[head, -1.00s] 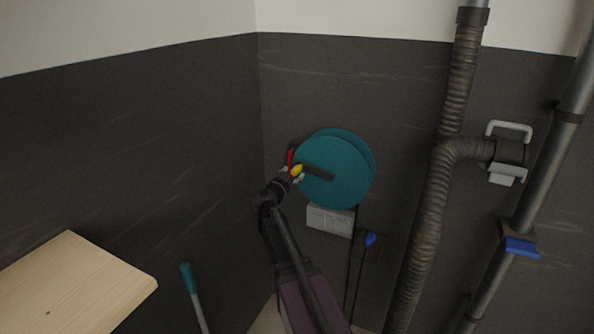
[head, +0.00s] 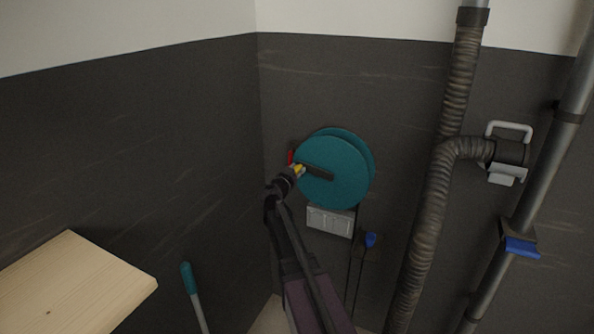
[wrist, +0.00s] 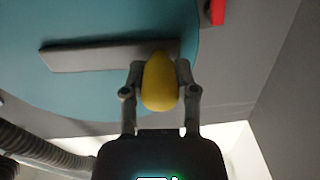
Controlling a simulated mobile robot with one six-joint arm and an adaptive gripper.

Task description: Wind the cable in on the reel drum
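The reel drum (head: 345,150) is a teal disc on the dark wall near the corner. Its dark crank arm (head: 319,173) points left and slightly up from the centre. A yellow knob (wrist: 160,82) sits at the outer end of the crank. My gripper (head: 297,171) is at the drum's left edge. In the wrist view my gripper's fingers (wrist: 162,85) stand on both sides of the knob and appear closed on it. The cable (head: 352,275) hangs below the drum, with a blue end piece (head: 370,239) beside it.
A pale wall box (head: 330,221) is just under the drum. A ribbed hose (head: 432,220) and a metal pipe (head: 545,180) run down to the right. A wooden board (head: 75,285) and a teal-handled stick (head: 187,278) are at lower left.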

